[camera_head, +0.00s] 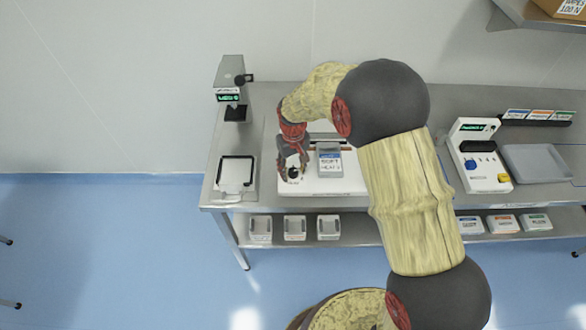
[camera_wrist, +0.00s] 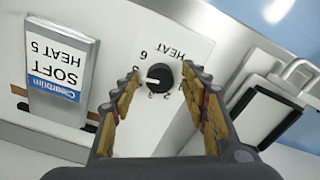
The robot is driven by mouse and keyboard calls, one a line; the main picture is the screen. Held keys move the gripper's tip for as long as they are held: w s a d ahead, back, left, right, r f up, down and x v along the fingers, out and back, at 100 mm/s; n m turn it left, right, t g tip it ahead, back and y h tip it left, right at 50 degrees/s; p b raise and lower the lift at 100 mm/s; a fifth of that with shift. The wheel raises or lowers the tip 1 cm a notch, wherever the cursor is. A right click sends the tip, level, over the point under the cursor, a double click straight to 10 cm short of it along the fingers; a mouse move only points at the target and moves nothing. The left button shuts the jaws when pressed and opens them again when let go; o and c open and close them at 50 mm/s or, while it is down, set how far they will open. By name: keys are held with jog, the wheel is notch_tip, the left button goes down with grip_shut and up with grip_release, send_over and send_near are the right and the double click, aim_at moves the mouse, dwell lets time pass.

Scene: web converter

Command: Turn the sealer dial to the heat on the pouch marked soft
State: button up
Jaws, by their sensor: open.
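The black sealer dial (camera_wrist: 160,76) sits on a white panel marked HEAT, with numbers around it. Its white pointer line points left in the wrist view, near the 5 side; the exact number is partly hidden by a finger. My gripper (camera_wrist: 161,72) is open, one fingertip on each side of the dial; I cannot tell whether they touch it. The pouch (camera_wrist: 62,60) reads SOFT, HEAT 5, and lies beside the dial. In the head view, my gripper (camera_head: 293,166) is over the sealer's left front, and the pouch (camera_head: 330,161) is to its right.
The sealer's white body (camera_head: 320,188) sits on a steel bench. A scale-like plate (camera_head: 236,172) is to the left. Another white machine (camera_head: 478,160) with blue and yellow knobs stands right. Several small bins (camera_head: 295,228) are on the lower shelf.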

aim_at(293, 170)
notch_tip(293, 170, up, 12)
dwell(0.6)
